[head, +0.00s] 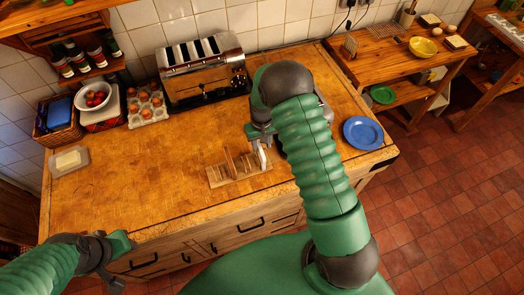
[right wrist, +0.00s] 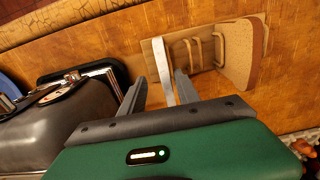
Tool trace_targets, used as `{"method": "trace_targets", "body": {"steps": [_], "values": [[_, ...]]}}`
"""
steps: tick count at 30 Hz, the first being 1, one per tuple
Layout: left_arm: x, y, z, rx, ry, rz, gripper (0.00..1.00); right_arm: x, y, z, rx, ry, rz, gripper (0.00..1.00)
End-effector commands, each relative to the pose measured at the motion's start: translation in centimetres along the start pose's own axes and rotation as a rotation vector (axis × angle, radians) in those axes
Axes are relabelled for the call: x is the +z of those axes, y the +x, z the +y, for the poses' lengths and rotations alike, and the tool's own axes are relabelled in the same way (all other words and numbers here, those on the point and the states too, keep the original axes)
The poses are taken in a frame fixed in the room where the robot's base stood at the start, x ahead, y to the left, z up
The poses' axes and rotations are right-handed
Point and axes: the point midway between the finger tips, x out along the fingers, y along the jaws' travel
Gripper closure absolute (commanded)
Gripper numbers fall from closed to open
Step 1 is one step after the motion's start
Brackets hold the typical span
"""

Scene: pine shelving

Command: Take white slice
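A wooden rack (head: 222,178) stands on the worktop with thin slices upright in it. The white slice (head: 262,157) is upright at the rack's right end; the right wrist view shows it edge-on (right wrist: 160,64). A brown slice (right wrist: 242,52) is at the rack's other end. My right gripper (head: 260,142) is over the white slice. In the right wrist view its fingers (right wrist: 161,80) are apart, one on each side of the slice, with a gap visible on the left side. My left gripper (head: 122,262) is near the front edge at the lower left; its opening is unclear.
A toaster (head: 201,66), an egg tray (head: 147,104) and a butter dish (head: 69,160) are at the back and left. A blue plate (head: 363,133) is at the right. A dark appliance (right wrist: 75,118), partly hidden by my arm, is close beside the gripper.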

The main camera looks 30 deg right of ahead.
Motion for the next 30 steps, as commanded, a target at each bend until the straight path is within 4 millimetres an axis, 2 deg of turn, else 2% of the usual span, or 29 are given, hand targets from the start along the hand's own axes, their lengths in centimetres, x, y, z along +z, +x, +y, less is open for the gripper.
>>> {"method": "trace_targets", "body": {"steps": [3,8,17,18,30], "values": [[-0.10,-0.39,0.00,0.000,0.000,0.000,0.64,0.04,0.88,-0.18,0.001,-0.002,0.000,0.62],[-0.07,-0.26,-0.01,0.000,0.000,0.000,0.64,0.14,0.86,-0.27,0.002,-0.002,0.003,0.62],[-0.07,-0.26,-0.02,0.000,-0.001,0.000,0.64,0.10,0.91,-0.03,-0.001,-0.002,0.002,0.98],[-0.06,-0.26,-0.02,0.000,-0.001,0.000,0.64,0.08,0.94,-0.01,-0.001,-0.002,0.001,1.00],[-0.06,-0.23,-0.01,0.000,0.000,0.000,0.64,0.00,1.05,0.10,0.002,-0.001,0.001,1.00]]}}
